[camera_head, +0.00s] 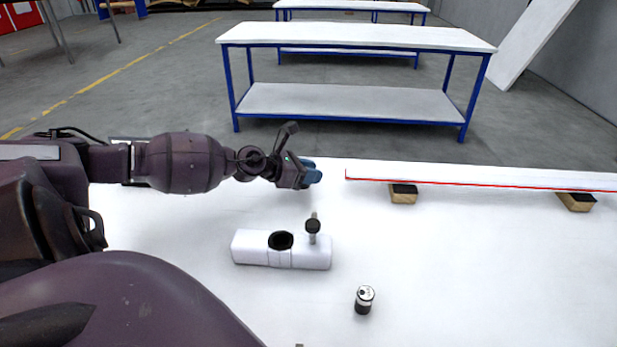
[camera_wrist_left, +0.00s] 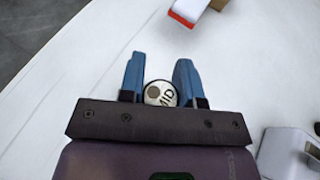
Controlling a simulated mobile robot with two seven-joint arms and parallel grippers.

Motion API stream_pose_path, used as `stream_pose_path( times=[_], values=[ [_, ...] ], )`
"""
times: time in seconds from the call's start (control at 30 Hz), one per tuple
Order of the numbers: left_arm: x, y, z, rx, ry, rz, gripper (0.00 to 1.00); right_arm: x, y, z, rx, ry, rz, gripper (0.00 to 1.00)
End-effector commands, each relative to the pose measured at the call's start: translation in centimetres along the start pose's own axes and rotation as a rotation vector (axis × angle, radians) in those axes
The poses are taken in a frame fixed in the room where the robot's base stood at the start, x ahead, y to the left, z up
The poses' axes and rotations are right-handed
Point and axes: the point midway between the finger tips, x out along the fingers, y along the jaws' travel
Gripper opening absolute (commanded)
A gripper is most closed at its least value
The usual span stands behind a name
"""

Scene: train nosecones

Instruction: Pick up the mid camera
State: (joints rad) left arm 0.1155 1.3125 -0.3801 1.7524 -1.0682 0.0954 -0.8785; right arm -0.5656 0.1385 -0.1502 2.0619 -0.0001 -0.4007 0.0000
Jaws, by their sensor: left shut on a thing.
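The mid camera (camera_wrist_left: 161,93) is a small round piece with a pale top marked "MID", seen in the left wrist view. It sits between the two blue fingers of my left gripper (camera_wrist_left: 160,82), which is shut on it. In the head view my left gripper (camera_head: 311,174) is over the far part of the white table, left of the long white bar. The held camera is hidden there behind the fingers. My right gripper is not in view.
A white block (camera_head: 282,250) with a dark round hole and a black knob stands mid-table. A small black and silver cylinder (camera_head: 364,299) stands nearer. A long white bar (camera_head: 480,177) rests on wooden blocks (camera_head: 403,193) at the right. The right front table is clear.

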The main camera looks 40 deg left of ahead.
Motion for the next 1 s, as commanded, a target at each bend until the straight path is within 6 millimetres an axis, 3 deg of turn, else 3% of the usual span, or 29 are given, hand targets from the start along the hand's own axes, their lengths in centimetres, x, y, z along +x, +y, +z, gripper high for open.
stream_pose_path(
  times=[0.03,0.1,0.5,0.73,1.0],
  values=[
    [-0.6,0.1,1.7,0.009,-0.006,0.001,0.06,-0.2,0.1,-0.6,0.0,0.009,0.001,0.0],
    [-1.3,0.1,3.4,0.009,-0.007,0.001,0.06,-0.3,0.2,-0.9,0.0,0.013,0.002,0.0],
    [-5.0,0.1,11.9,0.004,-0.004,0.002,0.06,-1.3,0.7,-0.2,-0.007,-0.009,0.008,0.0],
    [-6.2,0.1,14.9,0.001,-0.002,0.001,0.06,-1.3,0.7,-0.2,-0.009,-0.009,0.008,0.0],
    [-6.6,0.0,15.9,0.0,-0.002,0.0,0.06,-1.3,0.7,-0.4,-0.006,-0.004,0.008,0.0]
  ],
)
